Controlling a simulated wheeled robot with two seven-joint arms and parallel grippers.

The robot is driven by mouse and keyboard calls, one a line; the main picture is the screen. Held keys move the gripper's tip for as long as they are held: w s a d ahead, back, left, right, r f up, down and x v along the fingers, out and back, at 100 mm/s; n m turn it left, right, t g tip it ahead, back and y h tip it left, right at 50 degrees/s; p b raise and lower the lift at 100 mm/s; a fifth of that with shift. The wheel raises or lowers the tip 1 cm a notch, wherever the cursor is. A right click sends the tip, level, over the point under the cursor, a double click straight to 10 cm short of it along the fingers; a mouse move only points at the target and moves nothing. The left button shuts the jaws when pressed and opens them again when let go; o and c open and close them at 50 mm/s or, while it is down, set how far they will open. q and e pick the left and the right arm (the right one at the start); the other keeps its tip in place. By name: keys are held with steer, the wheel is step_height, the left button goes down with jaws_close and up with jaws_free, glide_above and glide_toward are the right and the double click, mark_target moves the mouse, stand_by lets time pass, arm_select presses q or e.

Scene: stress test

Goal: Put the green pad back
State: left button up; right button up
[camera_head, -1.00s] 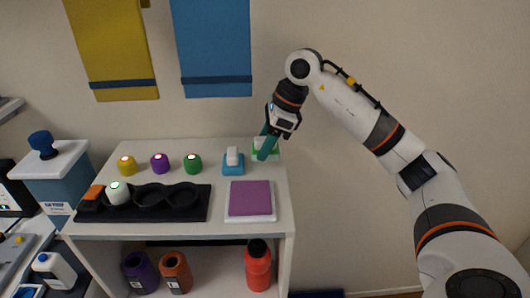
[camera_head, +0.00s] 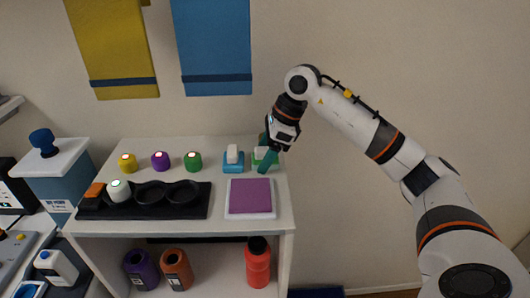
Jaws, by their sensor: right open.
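The green pad (camera_head: 273,164) sits at the back right of the white shelf top, with a white block-like grip on it. My right gripper (camera_head: 265,158) is open, and its teal fingers are right at the pad, hiding part of it. I cannot tell whether they touch it. A similar blue pad (camera_head: 233,168) with a white grip stands just left of it. A purple pad (camera_head: 249,197) lies on a white tray (camera_head: 230,214) in front. My left gripper is not in view.
A black rack (camera_head: 146,211) with round wells holds a white knob (camera_head: 118,190) and an orange item. Yellow (camera_head: 127,164), purple (camera_head: 160,162) and green (camera_head: 193,162) knobs stand behind it. Bottles, one red (camera_head: 257,265), stand on the lower shelf. The wall is behind.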

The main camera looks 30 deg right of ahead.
steer(key=shift+r, duration=0.25)
steer(key=shift+d+r, duration=0.2)
steer(key=shift+r, duration=0.1)
steer(key=b+v, duration=0.1)
steer(key=v, duration=1)
